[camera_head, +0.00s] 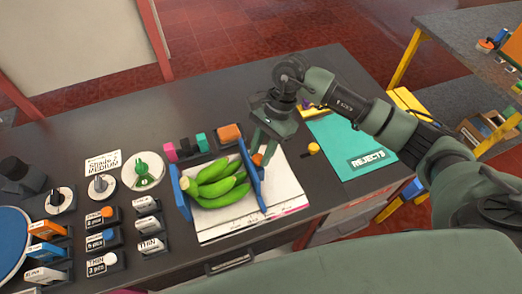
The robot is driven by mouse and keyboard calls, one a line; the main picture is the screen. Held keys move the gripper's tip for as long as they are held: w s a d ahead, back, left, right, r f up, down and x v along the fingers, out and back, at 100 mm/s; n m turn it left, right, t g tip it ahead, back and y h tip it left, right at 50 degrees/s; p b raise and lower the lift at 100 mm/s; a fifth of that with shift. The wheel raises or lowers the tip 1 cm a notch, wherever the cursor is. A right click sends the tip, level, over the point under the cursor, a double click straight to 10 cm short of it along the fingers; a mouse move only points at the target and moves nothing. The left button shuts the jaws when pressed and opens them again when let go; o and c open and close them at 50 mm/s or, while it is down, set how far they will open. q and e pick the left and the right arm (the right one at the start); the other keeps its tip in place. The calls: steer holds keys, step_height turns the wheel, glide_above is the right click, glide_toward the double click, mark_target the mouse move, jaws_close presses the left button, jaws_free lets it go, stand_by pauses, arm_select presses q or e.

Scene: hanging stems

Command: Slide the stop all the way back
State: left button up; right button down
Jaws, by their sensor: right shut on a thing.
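A blue frame (180,192) holds a bunch of green bananas (218,190) between its left wall and a blue panel (250,172) on the right. That panel looks like the stop; I cannot be sure. My right gripper (264,152) reaches down at the panel's far right side. It is shut on a small orange piece (257,160) that looks like the stop's knob. The fingers hide part of this piece and its joint to the panel. My left gripper is not in view.
A white printed sheet (286,189) lies under the frame. A teal REJECTS mat (338,134) lies to the right, with a small yellow-topped knob (313,149) between. Several dials, labelled switches and blocks crowd the left. A black, pink, green and orange row (200,142) stands behind the frame.

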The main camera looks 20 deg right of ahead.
steer(key=shift+r, duration=0.1)
stand_by(0.3)
steer(key=d+b, duration=0.5)
steer(key=d, duration=0.3)
steer(key=shift+w+d+b, duration=0.25)
steer(key=shift+b, duration=0.1)
steer(key=c, duration=1.4)
jaws_free()
steer(key=b+v, duration=0.2)
steer(key=v, duration=0.5)
steer(key=shift+d+r, duration=0.15)
steer(key=shift+r, duration=0.2)
